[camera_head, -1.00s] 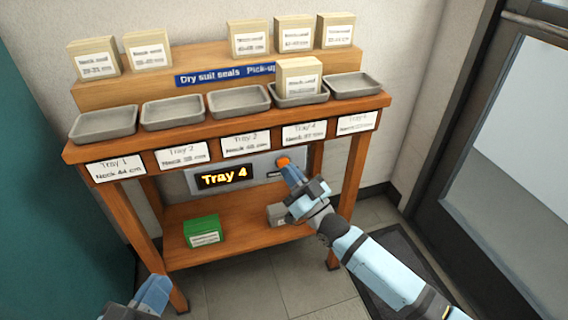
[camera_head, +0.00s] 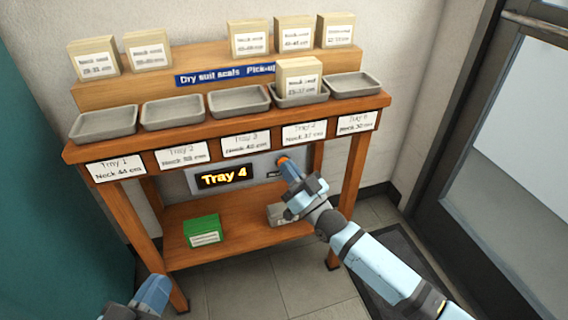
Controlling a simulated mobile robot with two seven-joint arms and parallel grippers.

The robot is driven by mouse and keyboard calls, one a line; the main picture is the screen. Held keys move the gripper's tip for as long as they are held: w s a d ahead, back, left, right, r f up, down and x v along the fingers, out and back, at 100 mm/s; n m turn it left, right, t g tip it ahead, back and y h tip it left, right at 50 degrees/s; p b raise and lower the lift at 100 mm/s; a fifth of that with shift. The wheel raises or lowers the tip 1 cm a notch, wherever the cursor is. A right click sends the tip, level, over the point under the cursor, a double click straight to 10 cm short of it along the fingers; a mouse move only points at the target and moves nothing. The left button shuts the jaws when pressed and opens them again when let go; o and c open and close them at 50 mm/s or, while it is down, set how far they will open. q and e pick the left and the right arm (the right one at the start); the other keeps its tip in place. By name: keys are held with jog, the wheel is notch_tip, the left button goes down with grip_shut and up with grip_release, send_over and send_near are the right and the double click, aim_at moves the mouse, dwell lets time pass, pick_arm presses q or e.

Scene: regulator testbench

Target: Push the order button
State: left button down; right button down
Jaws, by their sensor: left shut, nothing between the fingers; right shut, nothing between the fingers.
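The orange order button (camera_head: 282,160) is on the grey panel (camera_head: 207,187) under the table's front edge, right of a display (camera_head: 223,176) reading "Tray 4". My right gripper (camera_head: 287,168) is shut and empty, its tip pointing up at the button and very close to it. I cannot tell whether they touch. The gripper hides part of the panel and the button's lower edge. My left gripper (camera_head: 150,294) is low at the bottom left, away from the panel, shut and empty.
A wooden table (camera_head: 220,131) bears several grey trays; a beige box (camera_head: 298,78) sits in the fourth tray (camera_head: 318,100). More boxes stand on the raised back shelf (camera_head: 120,91). A green box (camera_head: 202,231) and a pale box (camera_head: 277,215) rest on the lower shelf (camera_head: 240,244). A glass door is at right.

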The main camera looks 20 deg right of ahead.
jog(key=shift+w, duration=0.25)
dwell(0.5)
jog(key=shift+s+p, duration=0.6)
jog(key=shift+s, duration=0.25)
jog(key=s+p, duration=0.2)
jog(key=s, duration=0.3)
jog(key=shift+d+p, duration=0.1)
jog(key=shift+p, duration=0.25)
